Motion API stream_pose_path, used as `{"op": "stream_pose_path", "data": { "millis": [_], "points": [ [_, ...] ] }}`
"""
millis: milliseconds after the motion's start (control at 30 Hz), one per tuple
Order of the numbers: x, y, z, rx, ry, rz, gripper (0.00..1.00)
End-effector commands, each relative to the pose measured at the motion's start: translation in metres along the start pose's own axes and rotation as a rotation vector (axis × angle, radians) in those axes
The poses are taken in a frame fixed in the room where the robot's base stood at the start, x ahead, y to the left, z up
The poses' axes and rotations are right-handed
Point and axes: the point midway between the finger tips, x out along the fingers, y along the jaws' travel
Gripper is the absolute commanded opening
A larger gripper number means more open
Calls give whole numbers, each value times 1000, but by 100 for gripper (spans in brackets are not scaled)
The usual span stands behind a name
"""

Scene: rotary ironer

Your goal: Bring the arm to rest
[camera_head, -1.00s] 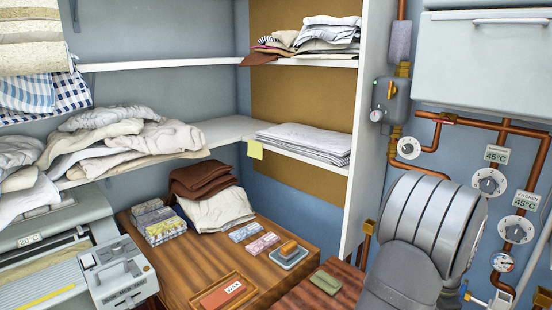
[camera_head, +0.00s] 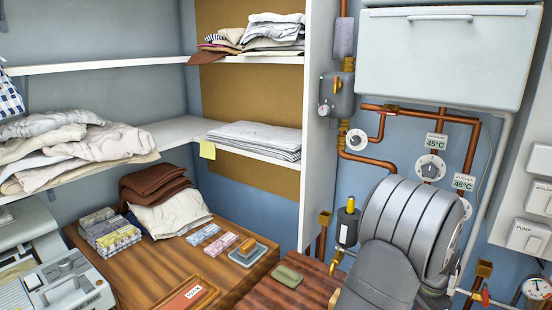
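A large grey ribbed cylinder with a darker grey rounded link (camera_head: 385,275) stands at the lower right; it appears to be part of my own arm. It covers part of the wall pipework behind it. My gripper is not in view, so its opening and anything in it cannot be seen.
A wooden table (camera_head: 150,262) bears folded cloths (camera_head: 175,213), small boxes, a brush (camera_head: 247,249) and a wax block (camera_head: 188,300). Shelves hold linen (camera_head: 80,150). Copper pipes, a dial (camera_head: 430,168) and a white wall unit (camera_head: 440,55) line the right. A grey machine (camera_head: 65,285) stands lower left.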

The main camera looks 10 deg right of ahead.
Motion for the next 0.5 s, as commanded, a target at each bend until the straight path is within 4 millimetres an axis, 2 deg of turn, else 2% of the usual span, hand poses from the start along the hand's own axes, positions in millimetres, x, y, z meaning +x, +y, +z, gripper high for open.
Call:
{"op": "stream_pose_path", "data": {
  "millis": [100, 400, 500],
  "points": [
    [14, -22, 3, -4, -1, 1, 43],
    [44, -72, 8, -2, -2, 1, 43],
    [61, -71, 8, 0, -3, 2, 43]
  ]
}}
